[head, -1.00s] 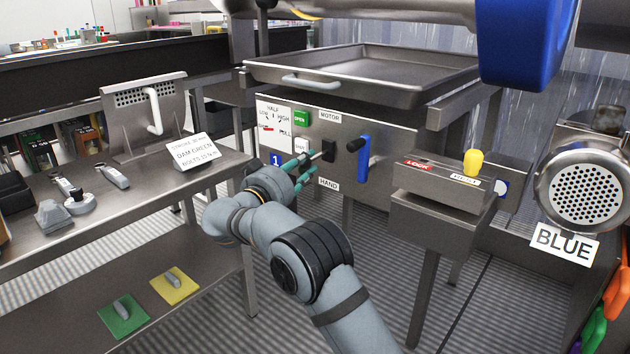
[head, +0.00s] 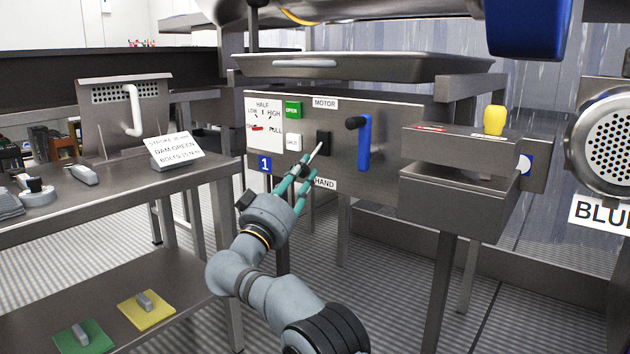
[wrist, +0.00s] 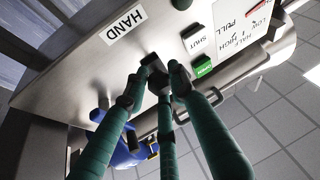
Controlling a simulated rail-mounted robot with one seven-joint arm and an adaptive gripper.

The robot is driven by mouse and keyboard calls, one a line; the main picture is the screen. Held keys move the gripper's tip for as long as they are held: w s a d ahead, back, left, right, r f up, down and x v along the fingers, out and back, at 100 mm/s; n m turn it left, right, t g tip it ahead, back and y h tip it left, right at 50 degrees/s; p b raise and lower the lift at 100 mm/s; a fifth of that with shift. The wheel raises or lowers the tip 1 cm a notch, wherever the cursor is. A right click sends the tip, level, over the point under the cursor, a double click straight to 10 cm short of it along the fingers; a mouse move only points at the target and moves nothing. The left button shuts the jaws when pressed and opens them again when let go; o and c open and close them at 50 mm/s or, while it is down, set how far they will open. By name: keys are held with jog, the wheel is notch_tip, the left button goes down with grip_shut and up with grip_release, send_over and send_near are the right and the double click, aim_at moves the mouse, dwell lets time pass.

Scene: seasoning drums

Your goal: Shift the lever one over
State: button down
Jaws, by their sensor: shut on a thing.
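The selector lever (head: 316,152) is a thin pale rod. It sticks out of a black block (head: 323,142) on the steel panel, between the MOTOR label (head: 325,104) above and the HAND label (head: 325,184) below. In the head view it slants down and left from the block. My gripper (head: 306,170), with green fingers, is shut on its outer end. In the wrist view the fingers of my gripper (wrist: 158,80) come together close to the panel and hide most of the lever. The HAND label (wrist: 126,22) shows beside them.
A blue crank (head: 365,142) with a black knob is just right of the lever. OPEN (head: 292,109) and SHUT (head: 293,142) buttons and a dial plate (head: 262,125) are to its left. A steel box with a yellow knob (head: 494,120) stands farther right.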

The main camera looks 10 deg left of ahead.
jog(key=shift+w+r, duration=0.15)
jog(key=c, duration=1.5)
grip_release()
jog(key=shift+o, duration=0.2)
jog(key=v, duration=1.2)
jog(key=shift+w+d, duration=0.1)
jog(key=x, duration=1.2)
jog(key=shift+r+p, duration=0.1)
jog(key=shift+p, duration=0.6)
jog(key=shift+s, duration=0.2)
